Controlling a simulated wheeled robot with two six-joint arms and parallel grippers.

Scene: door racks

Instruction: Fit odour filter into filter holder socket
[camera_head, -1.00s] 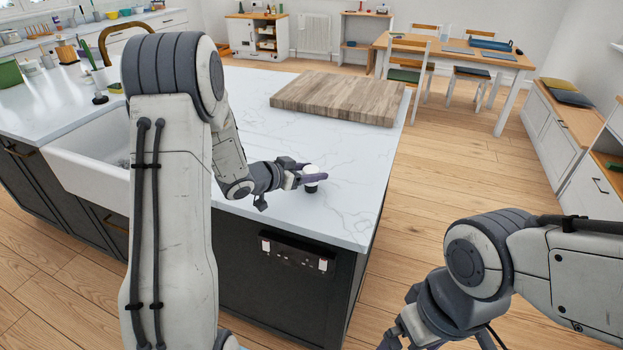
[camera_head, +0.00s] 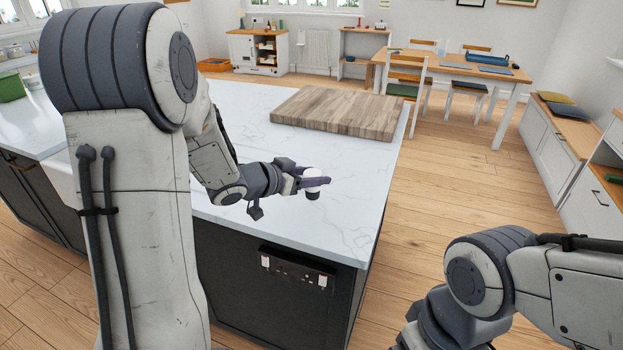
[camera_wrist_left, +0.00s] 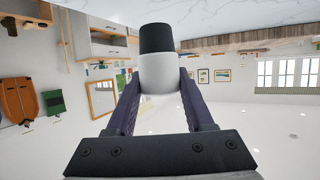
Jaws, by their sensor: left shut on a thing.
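My left gripper (camera_head: 320,181) is shut on a small white cylinder with a black end, which looks like the odour filter (camera_head: 313,190). It holds it over the island's pale worktop; whether the black end touches the worktop I cannot tell. In the left wrist view the filter (camera_wrist_left: 157,72) sits between the tips of the two purple fingers (camera_wrist_left: 158,85), with its black end beyond them. I cannot make out a filter holder socket in either view. My right arm shows at the lower right, but its gripper is out of frame.
The kitchen island (camera_head: 250,130) has a white marbled top, with a wooden board (camera_head: 338,112) at the back. A dark control panel (camera_head: 297,268) is on its front. The wood floor (camera_head: 450,200) at the right is open. A dining table (camera_head: 455,68) and chairs stand behind.

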